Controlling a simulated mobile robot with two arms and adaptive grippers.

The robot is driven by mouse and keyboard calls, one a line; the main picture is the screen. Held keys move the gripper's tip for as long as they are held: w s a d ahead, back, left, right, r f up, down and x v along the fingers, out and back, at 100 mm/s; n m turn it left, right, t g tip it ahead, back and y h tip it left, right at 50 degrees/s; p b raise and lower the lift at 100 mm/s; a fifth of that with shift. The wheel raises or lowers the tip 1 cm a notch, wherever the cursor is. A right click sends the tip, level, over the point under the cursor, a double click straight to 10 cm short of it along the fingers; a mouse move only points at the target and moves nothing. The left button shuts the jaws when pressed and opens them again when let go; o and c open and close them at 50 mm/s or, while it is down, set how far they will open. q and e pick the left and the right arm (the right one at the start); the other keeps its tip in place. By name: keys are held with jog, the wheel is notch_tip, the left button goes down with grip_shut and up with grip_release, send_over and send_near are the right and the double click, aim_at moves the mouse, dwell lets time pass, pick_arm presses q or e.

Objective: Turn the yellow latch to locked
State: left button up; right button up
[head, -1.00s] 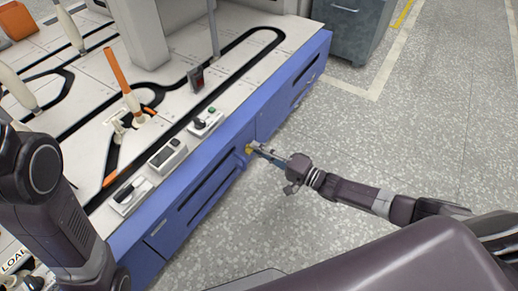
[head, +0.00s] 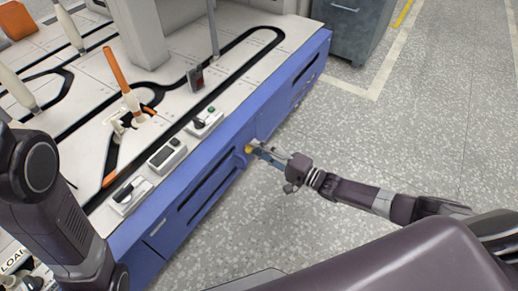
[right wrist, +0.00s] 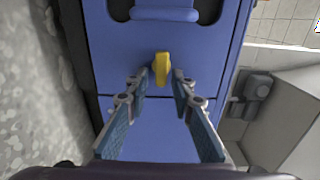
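The yellow latch (head: 249,149) sits on the blue side panel of the machine. In the right wrist view the latch (right wrist: 162,68) appears as a short yellow handle, lying roughly up-down in the picture. My right gripper (head: 259,147) faces the panel right at the latch. In the right wrist view its two fingers (right wrist: 162,85) are open, one on each side of the latch's lower end, with visible gaps, so they do not grip it. I cannot tell how deep the fingertips reach. My left arm shows at the left of the head view, but its gripper is not in view.
The blue panel (head: 222,150) has dark slots beside the latch; a blue bar handle (right wrist: 165,14) lies above the latch in the right wrist view. Small control boxes (head: 168,155) line the tabletop edge. A grey cabinet (head: 352,28) stands beyond. The speckled floor (head: 400,130) is clear.

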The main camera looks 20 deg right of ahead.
jog(key=shift+o, duration=0.3)
jog(key=shift+s, duration=0.1)
jog(key=v, duration=1.1)
jog(key=shift+s+d, duration=0.3)
